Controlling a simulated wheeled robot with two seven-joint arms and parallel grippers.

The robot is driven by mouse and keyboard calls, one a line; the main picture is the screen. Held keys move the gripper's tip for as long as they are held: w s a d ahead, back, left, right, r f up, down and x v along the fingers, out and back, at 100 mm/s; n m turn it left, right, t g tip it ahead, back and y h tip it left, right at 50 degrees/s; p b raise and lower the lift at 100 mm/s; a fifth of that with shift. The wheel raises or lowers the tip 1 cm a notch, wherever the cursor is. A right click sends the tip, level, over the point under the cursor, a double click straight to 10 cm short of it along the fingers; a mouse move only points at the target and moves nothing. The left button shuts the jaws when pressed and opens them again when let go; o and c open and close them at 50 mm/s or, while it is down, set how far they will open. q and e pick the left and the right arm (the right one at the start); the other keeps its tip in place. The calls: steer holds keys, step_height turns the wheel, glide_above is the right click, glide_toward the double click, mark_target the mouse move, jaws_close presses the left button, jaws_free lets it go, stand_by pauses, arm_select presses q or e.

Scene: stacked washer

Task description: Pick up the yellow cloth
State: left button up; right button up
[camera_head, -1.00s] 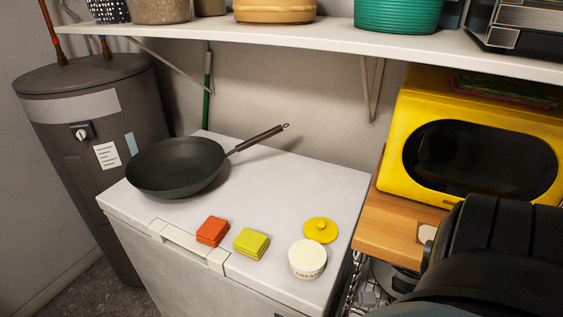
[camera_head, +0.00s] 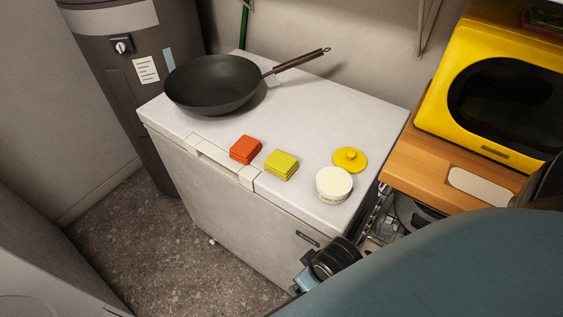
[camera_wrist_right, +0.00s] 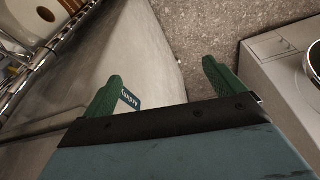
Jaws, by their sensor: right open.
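The yellow cloth (camera_head: 281,165) is a small folded yellow-green square. It lies flat on the white top of the chest freezer (camera_head: 330,110), near its front edge. My right gripper (camera_wrist_right: 160,84) is open and empty in the right wrist view, its two green fingers apart beside the freezer's side, with floor beyond. The cloth is not in that wrist view. In the head view my right arm fills the lower right, below and to the right of the cloth; its fingers cannot be made out there. My left gripper is not in view.
A folded red cloth (camera_head: 245,149) lies just left of the yellow one. A white jar (camera_head: 333,184) and a yellow lid (camera_head: 350,159) are to its right. A dark wok (camera_head: 212,84) sits behind. A wooden counter (camera_head: 430,165) holds a yellow microwave (camera_head: 505,90). Floor (camera_head: 150,240) is clear at left.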

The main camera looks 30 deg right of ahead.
steer(key=w+r+v, duration=0.1)
steer(key=w+v, duration=0.1)
steer(key=v, duration=1.1)
steer(key=w+r+t+h, duration=0.1)
steer(key=w+r+t, duration=0.55)
steer(key=w, duration=0.35)
steer(key=w+r+t, duration=0.6)
steer(key=w+r, duration=0.1)
steer(key=w, duration=0.4)
steer(key=w+a+r+n+t+y, duration=0.45)
steer(key=a+r+n+y, duration=0.35)
steer(key=r, duration=0.4)
steer(key=s+a+r+n+g+y, duration=0.2)
steer(key=a+n+g+y, duration=0.35)
steer(key=n+y, duration=0.3)
steer(key=n+g+h, duration=0.4)
steer(key=g+h, duration=1.1)
steer(key=h, duration=0.1)
glide_above(282, 160)
step_height(282, 160, down, 15)
steer(key=shift+t, duration=0.25)
steer(key=f, duration=0.7)
steer(key=shift+s, duration=0.3)
steer(key=shift+w+f, duration=0.2)
steer(key=shift+f, duration=1.35)
steer(key=shift+w+f, duration=0.15)
steer(key=shift+f, duration=1.4)
